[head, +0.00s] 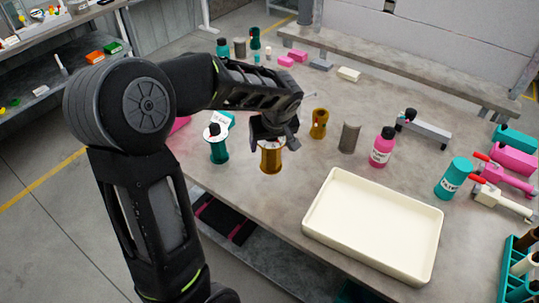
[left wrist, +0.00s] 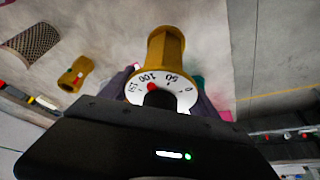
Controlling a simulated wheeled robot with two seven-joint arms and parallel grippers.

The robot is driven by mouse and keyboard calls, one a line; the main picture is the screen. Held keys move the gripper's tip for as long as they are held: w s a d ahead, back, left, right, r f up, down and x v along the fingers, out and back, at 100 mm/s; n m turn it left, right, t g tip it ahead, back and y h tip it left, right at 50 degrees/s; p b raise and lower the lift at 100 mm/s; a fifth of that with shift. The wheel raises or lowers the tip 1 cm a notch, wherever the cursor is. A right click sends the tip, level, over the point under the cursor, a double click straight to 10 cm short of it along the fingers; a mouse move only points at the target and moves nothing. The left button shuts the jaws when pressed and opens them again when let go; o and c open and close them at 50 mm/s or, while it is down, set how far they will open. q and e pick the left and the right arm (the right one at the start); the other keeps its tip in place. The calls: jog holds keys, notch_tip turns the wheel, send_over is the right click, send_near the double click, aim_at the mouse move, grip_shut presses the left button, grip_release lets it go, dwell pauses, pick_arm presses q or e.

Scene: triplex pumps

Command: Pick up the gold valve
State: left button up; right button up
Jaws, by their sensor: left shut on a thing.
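The gold valve (head: 271,158) is upright near the table's front left edge in the head view. In the left wrist view the gold valve (left wrist: 167,45) shows a gold body and a white dial with numbers. My left gripper (head: 274,130) comes down over its top and is shut on it. In the left wrist view the dark fingers lie on both sides of the dial; the gripper's housing hides part of it. I cannot tell whether the valve's base touches the table. My right gripper is in neither view.
A teal valve (head: 217,147) stands close left. A smaller gold part (head: 319,123), a grey mesh cylinder (head: 349,137) and a pink bottle (head: 382,147) stand to the right. A cream tray (head: 318,222) lies at the front right. Clear table lies between valve and tray.

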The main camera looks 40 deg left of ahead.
pick_arm(q)
jog(key=shift+r, duration=0.55)
